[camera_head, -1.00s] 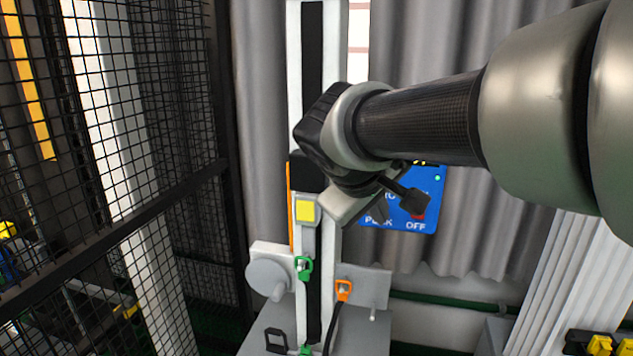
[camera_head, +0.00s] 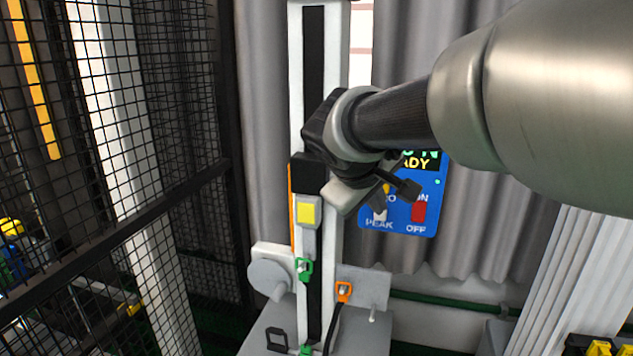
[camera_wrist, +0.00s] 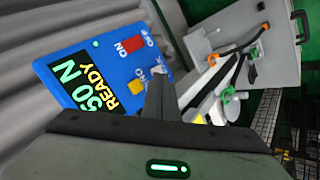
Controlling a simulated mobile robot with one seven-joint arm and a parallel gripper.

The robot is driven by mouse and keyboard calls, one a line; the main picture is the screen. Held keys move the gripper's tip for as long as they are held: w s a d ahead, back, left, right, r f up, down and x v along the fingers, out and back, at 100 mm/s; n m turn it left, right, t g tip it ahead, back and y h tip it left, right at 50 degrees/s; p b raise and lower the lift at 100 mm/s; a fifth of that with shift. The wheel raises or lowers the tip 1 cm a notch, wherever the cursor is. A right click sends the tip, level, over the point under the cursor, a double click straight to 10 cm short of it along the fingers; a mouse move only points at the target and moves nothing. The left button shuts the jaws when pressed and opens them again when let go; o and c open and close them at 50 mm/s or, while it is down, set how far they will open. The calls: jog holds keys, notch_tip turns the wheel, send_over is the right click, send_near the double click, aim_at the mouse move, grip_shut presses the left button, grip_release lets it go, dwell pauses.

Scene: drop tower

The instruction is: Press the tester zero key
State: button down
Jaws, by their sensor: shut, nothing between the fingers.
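The tester is a blue panel (camera_head: 408,225) whose display (camera_wrist: 85,85) reads "50 N READY" in the wrist view. Its yellow zero key (camera_wrist: 136,88) shows there beside the partly covered "ZERO" label. In the head view only a sliver of the zero key (camera_head: 386,188) shows behind my gripper. My gripper (camera_wrist: 160,80) is shut and empty. Its dark fingers lie over the panel's lower part, beside the yellow key in the wrist view. Whether they touch the panel I cannot tell.
A red ON/OFF switch (camera_head: 418,212) and a pale PEAK switch (camera_head: 379,215) sit close to the zero key. The white test column (camera_head: 298,80) with a yellow-faced block (camera_head: 306,212) stands left of the panel. A black mesh fence (camera_head: 180,100) is farther left.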

jog(key=shift+w+d+p, duration=0.15)
jog(key=shift+w+d, duration=0.1)
jog(key=shift+w, duration=0.5)
jog(key=shift+w+d+p, duration=0.1)
jog(key=shift+w+d, duration=0.15)
jog(key=shift+w, duration=0.55)
jog(key=shift+w+d+p, duration=0.15)
jog(key=shift+w+d, duration=0.1)
jog(key=shift+w, duration=0.5)
jog(key=shift+w, duration=0.1)
jog(key=shift+w+d, duration=0.15)
jog(key=shift+w, duration=0.15)
jog(key=shift+w+d, duration=0.15)
jog(key=shift+w, duration=0.35)
dwell(0.9)
jog(key=shift+s, duration=0.15)
jog(key=shift+s+a+b, duration=0.3)
jog(key=shift+s+b, duration=0.2)
jog(key=shift+s, duration=0.25)
